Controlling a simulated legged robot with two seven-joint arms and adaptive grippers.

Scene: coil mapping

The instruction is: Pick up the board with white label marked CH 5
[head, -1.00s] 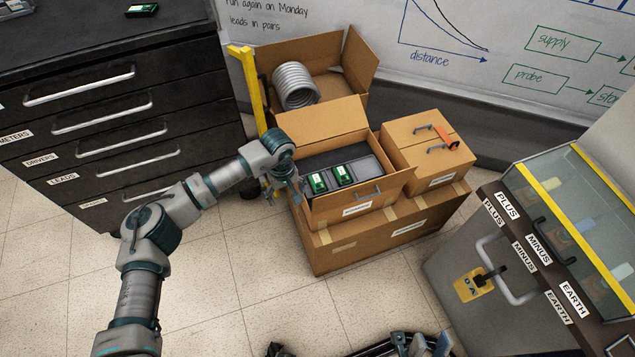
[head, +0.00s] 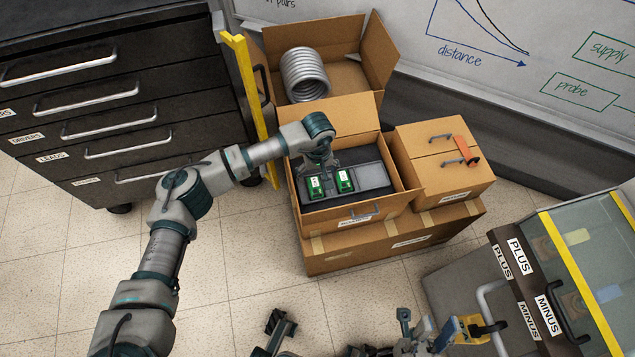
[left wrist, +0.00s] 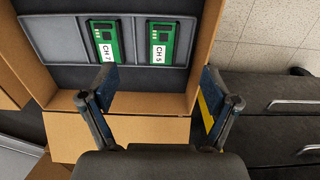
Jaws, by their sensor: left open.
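In the left wrist view, the green board with a white label marked CH 5 (left wrist: 160,43) lies in a grey recessed holder inside an open cardboard box. A similar board marked CH 7 (left wrist: 104,42) lies left of it. In the head view the CH 5 board (head: 315,187) is the left one and the CH 7 board (head: 345,181) the right one. My left gripper (left wrist: 160,78) is open and empty, with its fingers apart over the box edge near the CH 5 board.
The cardboard box (head: 360,210) has raised walls and an upright back flap. A box holding a metal coil (head: 304,75) is behind. A yellow post (head: 246,90) and dark drawers (head: 110,110) are left.

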